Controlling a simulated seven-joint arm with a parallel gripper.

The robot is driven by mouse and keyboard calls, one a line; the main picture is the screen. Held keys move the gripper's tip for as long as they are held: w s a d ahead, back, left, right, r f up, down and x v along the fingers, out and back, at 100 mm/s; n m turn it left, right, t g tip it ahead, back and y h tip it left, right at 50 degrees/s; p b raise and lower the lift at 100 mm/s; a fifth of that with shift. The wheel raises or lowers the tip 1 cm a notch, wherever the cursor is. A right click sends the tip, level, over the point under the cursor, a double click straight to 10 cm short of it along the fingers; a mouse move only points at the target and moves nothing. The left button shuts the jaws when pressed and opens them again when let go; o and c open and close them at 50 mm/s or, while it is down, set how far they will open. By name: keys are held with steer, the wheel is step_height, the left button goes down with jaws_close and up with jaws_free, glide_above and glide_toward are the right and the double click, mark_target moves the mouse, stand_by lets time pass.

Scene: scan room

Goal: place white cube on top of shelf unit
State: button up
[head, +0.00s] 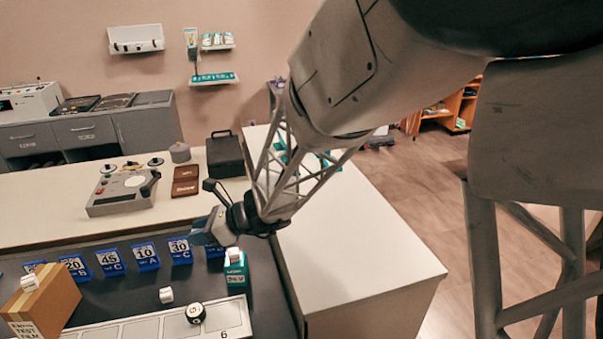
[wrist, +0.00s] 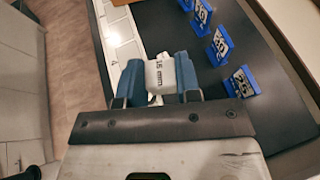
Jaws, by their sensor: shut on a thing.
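My gripper (head: 203,231) is over the near dark counter, its blue fingers pointing left. In the wrist view, my gripper (wrist: 158,80) is shut on a white cube (wrist: 160,76) marked "16 mm", one finger on each side. The fingers hide the held cube in the head view. Another small white cube (head: 166,295) lies on the dark surface below and left of my gripper. A white block (head: 234,255) shows at the top of a green box (head: 236,275), close under my wrist. The wooden shelf unit (head: 461,108) stands far off at the back right.
Blue number cards (head: 145,256) stand in a row beside my gripper. A cardboard box (head: 42,303) and a white strip (head: 140,328) with a dark round piece (head: 195,313) are nearer. A white-topped cabinet (head: 350,240) at right has clear room. Wall shelves (head: 214,80) hang behind.

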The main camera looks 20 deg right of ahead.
steer(key=d+f+m+t+h, duration=0.1)
steer(key=d+m+t, duration=0.1)
steer(key=d, duration=0.8)
steer(key=d+f+m+t+h, duration=0.1)
steer(key=d+m+t, duration=0.1)
steer(key=d, duration=0.8)
steer(key=d+f+m+t+h, duration=0.1)
steer(key=d+f+m, duration=0.1)
steer(key=d, duration=0.8)
steer(key=shift+s+d+t+h, duration=0.25)
steer(key=shift+s+t+h, duration=0.15)
steer(key=shift+f, duration=0.6)
glide_above(310, 214)
steer(key=shift+f, duration=0.7)
steer(key=shift+f, duration=1.8)
steer(key=shift+f, duration=0.15)
